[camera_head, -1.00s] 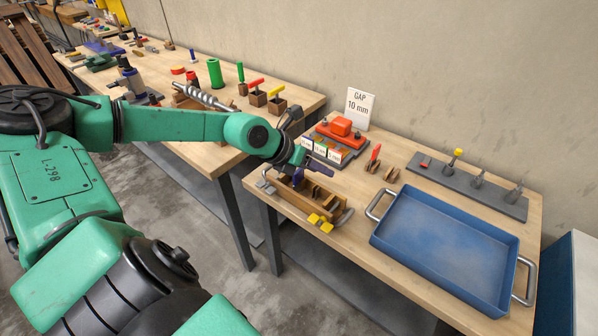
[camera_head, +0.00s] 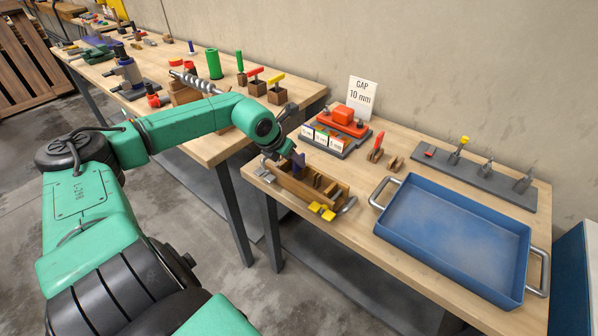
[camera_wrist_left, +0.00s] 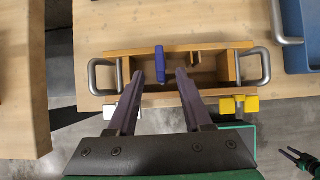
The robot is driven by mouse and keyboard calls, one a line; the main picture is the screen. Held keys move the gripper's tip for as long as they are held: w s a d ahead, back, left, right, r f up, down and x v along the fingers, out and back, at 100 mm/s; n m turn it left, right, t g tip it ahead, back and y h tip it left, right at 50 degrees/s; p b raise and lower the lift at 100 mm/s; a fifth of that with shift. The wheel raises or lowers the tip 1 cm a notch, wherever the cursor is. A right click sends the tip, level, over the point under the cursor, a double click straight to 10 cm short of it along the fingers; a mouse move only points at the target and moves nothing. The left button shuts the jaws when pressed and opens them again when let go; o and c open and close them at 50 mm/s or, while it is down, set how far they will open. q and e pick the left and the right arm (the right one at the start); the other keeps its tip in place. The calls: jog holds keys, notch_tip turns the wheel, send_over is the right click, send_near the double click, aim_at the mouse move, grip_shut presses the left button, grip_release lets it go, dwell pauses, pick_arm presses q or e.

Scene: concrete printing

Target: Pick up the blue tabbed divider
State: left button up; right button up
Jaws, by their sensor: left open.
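The blue tabbed divider (camera_wrist_left: 160,64) stands across the wooden box (camera_wrist_left: 118,53), near the middle of its length in the left wrist view. In the head view the box (camera_head: 288,184) lies near the left end of the right-hand bench. My left gripper (camera_wrist_left: 160,74) is open, its two dark fingers pointing at the box. The divider shows between the fingertips, with a gap on each side; I cannot tell how deep the fingers reach. In the head view the left gripper (camera_head: 297,160) hides part of the divider. A small dark two-pronged part, probably my right gripper (camera_wrist_left: 289,153), shows at lower right.
The box has metal end handles and yellow tabs (camera_head: 321,211) at its front. A blue tray (camera_head: 455,240) stands to the right. A red-topped block (camera_head: 349,121) and the gap sign (camera_head: 361,98) stand behind. A red-handled tool (camera_head: 377,149) is nearby.

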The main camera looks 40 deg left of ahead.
aim_at(299, 169)
pick_arm(q)
jog(key=shift+p+x, duration=0.35)
jog(key=shift+x, duration=1.15)
jog(key=shift+w+r, duration=0.1)
jog(key=shift+w, duration=0.05)
grip_shut()
jog(key=shift+r, duration=0.1)
